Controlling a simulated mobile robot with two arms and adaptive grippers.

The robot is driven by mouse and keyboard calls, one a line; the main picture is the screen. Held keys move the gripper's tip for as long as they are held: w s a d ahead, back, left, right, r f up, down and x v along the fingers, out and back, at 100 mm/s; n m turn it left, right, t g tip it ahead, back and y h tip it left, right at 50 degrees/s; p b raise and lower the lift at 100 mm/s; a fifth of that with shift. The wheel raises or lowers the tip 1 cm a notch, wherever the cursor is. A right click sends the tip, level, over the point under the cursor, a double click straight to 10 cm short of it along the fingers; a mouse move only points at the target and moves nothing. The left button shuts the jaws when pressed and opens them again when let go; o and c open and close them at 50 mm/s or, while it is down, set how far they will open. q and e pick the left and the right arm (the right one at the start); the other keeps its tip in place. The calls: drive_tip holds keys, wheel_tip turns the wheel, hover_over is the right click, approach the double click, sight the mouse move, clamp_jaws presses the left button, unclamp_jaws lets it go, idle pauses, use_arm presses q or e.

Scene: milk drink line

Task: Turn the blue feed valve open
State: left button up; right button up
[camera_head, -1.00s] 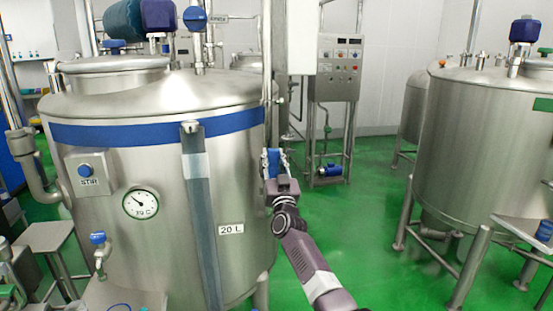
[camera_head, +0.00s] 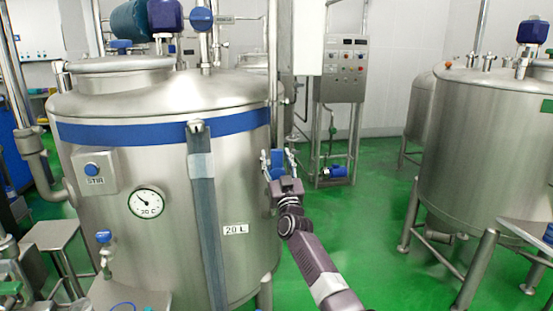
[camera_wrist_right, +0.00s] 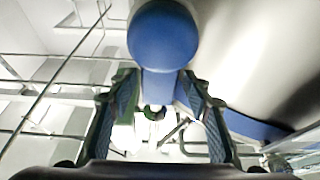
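A blue handle (camera_head: 277,158) sits at the right side of the large steel tank (camera_head: 110,215), at my right gripper (camera_head: 279,162). In the right wrist view, a round blue knob (camera_wrist_right: 164,36) with a blue bar below it reaches between the fingers of my right gripper (camera_wrist_right: 160,92). The fingers stand apart on both sides of the bar; the left one shows a small gap to it. The right one overlaps its edge, so contact there is unclear. No readable label shows on this handle. My left gripper is not in view.
A blue round valve (camera_head: 201,19) with a small plate stands above the tank lid. The tank front has a STIR button box (camera_head: 94,169), a dial (camera_head: 147,203) and a tap (camera_head: 104,238). A control cabinet (camera_head: 343,68) stands behind. Green floor (camera_head: 365,225) lies free toward the right tank (camera_head: 480,145).

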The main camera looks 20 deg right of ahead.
drive_tip(key=v, duration=1.2)
idle(0.3)
idle(0.3)
